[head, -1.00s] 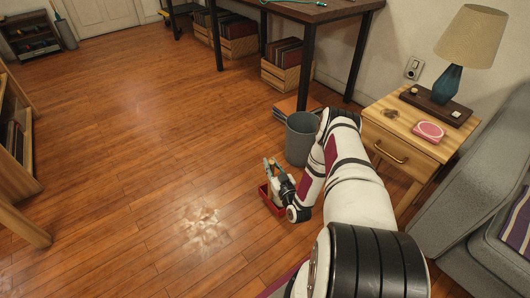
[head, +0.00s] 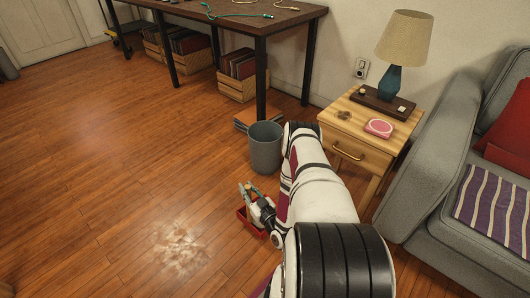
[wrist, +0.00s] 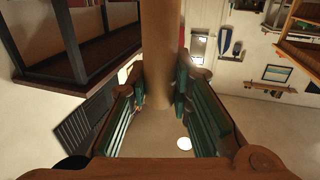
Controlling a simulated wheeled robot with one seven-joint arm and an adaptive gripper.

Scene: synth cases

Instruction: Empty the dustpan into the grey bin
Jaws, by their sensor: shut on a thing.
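The grey bin (head: 265,148) stands upright on the wood floor, between the desk and the small wooden side table. A red dustpan (head: 248,222) shows low in the head view, nearer to me than the bin and apart from it, partly hidden by my gripper (head: 256,206). In the wrist view my gripper (wrist: 158,112) is shut on a thick brown cylinder, seemingly the dustpan's handle (wrist: 159,55), which stands between the green-lined fingers. What lies in the pan is too small and hidden to tell.
A pale dusty patch (head: 180,248) lies on the floor left of the dustpan. The side table (head: 365,130) with a lamp (head: 403,45) and a grey sofa (head: 440,190) stand to the right. A desk (head: 235,18) stands behind the bin.

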